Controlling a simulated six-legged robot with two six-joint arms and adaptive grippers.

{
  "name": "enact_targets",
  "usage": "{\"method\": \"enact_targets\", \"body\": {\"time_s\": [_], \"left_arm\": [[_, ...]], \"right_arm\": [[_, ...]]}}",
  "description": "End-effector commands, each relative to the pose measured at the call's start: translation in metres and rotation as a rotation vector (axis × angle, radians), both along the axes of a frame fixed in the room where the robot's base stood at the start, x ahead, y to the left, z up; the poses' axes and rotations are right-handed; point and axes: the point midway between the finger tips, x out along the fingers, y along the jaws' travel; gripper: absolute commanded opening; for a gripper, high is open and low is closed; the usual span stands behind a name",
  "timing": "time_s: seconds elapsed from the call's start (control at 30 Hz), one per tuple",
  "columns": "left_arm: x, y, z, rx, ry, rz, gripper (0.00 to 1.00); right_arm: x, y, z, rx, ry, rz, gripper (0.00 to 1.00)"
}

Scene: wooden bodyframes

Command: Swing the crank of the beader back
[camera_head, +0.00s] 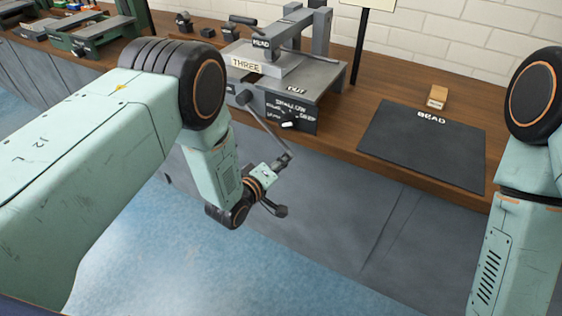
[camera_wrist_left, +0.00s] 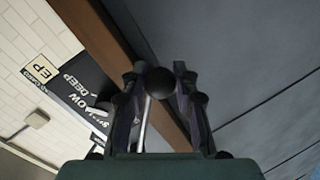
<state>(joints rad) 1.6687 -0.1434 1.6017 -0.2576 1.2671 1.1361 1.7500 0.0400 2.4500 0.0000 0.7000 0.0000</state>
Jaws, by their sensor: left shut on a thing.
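My left gripper (camera_head: 284,164) is at the crank's lower end. In the left wrist view its fingers stand on both sides of the black ball knob (camera_wrist_left: 160,82), shut on it. The gripper hides the knob in the head view. My right gripper is out of view.
A dark mat (camera_head: 424,142) lies on the bench to the right, with a small wooden block (camera_head: 437,97) behind it. A green machine (camera_head: 92,32) stands at the far left. Grey cabinet fronts (camera_head: 330,205) are below the bench. The blue floor in front is clear.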

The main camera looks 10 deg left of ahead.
Motion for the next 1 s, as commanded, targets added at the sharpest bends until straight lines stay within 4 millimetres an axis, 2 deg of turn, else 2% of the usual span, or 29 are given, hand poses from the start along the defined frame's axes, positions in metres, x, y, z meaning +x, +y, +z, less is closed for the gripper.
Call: {"method": "enact_targets", "body": {"time_s": [0.33,0.37,0.6,1.0], "left_arm": [[0.0008,-0.0022,0.0026,-0.003,-0.006,-0.006,0.0],[0.0008,-0.0022,0.0027,-0.003,-0.006,-0.006,0.31],[0.0008,-0.0016,0.0021,-0.002,-0.005,-0.004,0.52],[-0.0036,0.0011,0.0021,0.0,-0.002,-0.002,0.53]], "right_arm": [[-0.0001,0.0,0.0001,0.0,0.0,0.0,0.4],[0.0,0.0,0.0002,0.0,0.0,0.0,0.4],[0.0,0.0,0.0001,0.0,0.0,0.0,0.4],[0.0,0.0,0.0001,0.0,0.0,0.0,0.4]]}}
